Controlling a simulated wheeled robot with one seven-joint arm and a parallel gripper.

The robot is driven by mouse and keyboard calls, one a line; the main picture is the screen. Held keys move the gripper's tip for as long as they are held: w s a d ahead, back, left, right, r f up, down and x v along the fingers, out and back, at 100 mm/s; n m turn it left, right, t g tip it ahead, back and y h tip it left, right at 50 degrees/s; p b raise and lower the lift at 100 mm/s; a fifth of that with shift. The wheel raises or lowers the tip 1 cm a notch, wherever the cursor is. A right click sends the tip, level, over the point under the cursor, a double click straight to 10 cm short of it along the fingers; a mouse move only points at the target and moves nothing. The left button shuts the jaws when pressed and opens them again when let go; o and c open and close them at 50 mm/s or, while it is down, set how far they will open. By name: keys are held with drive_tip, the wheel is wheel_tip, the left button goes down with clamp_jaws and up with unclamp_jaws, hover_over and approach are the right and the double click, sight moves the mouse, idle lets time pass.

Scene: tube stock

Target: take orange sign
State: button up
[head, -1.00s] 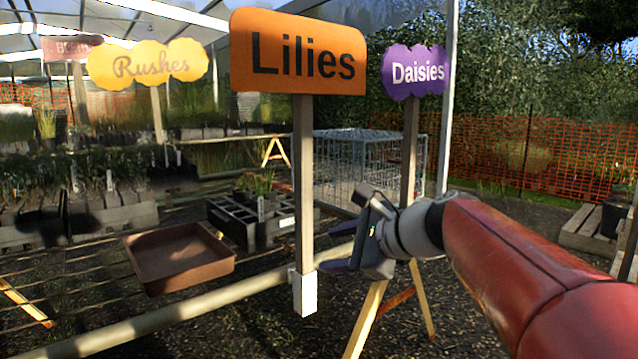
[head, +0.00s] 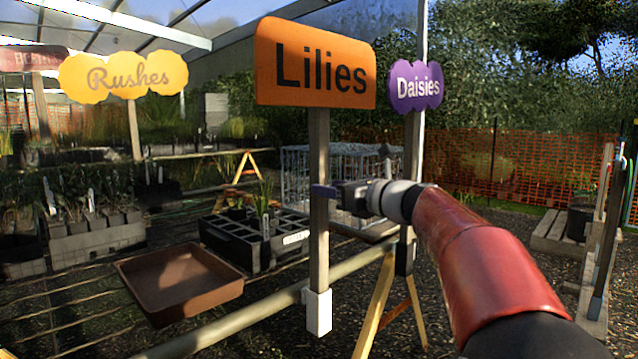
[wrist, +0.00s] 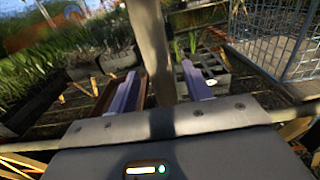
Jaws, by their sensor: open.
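My gripper (head: 322,191) is at the post, well below the orange board, in the head view. In the wrist view my gripper (wrist: 160,92) is open, with the post (wrist: 152,50) rising between its two purple fingers. I cannot tell whether a finger touches the post. The orange board is not clearly seen in the wrist view.
A purple "Daisies" sign (head: 416,86) stands close on the right, behind my arm. A yellow "Rushes" sign (head: 124,75) is further left. A brown tray (head: 178,284), a black crate (head: 252,242) and a wire cage (head: 300,175) are around the post.

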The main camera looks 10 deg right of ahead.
sight(324, 126)
drive_tip(key=shift+p+x, duration=0.4)
drive_tip(key=shift+x, duration=0.9)
drive_tip(key=shift+c, duration=0.3)
drive_tip(key=c, duration=1)
wheel_tip(324, 126, up, 3)
drive_tip(key=shift+f+p, duration=0.1)
drive_tip(key=shift+p, duration=1.15)
drive_tip(key=shift+r, duration=4.95)
